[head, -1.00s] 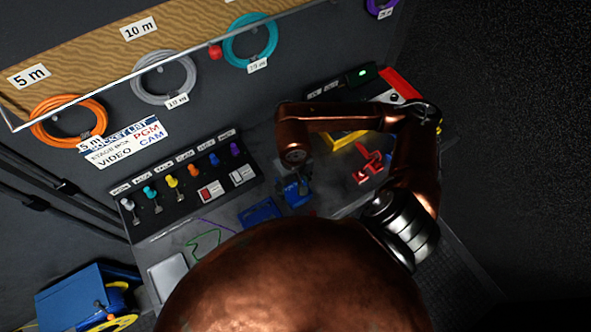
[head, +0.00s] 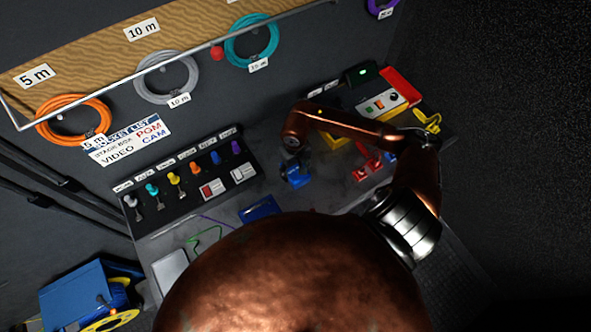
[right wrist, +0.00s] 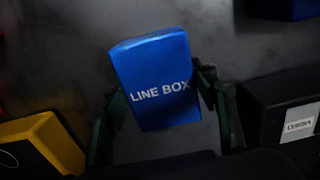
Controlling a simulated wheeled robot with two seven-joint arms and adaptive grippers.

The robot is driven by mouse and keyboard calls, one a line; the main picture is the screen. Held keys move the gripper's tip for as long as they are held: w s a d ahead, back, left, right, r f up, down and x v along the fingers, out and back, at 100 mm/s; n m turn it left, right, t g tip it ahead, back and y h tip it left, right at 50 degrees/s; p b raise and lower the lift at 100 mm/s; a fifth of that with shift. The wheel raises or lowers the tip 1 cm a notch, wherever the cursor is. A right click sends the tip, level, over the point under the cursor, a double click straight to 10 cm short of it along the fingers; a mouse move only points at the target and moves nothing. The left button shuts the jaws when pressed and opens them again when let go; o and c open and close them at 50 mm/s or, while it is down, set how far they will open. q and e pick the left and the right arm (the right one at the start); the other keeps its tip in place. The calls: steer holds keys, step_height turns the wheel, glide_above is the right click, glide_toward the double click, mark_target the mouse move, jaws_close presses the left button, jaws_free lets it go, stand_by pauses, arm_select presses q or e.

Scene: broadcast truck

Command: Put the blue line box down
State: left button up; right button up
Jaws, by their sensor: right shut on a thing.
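The blue line box (head: 296,181) is at my right gripper (head: 294,168), over the middle of the dark bench (head: 325,187). In the right wrist view the line box (right wrist: 155,70) shows its white "LINE BOX" lettering, slightly tilted in the picture. The fingers of my right gripper (right wrist: 165,108) are on both sides of it, shut on it. I cannot tell whether its underside touches the bench. My left gripper is not in view.
A flat blue item (head: 262,208) lies left of the line box. Red parts (head: 368,165) and a yellow item (head: 335,139) are to the right. A panel of coloured plugs (head: 185,178) stands at left. A black box (right wrist: 290,110) shows in the wrist view.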

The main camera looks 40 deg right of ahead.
steer(key=shift+f, duration=0.15)
steer(key=o, duration=1.4)
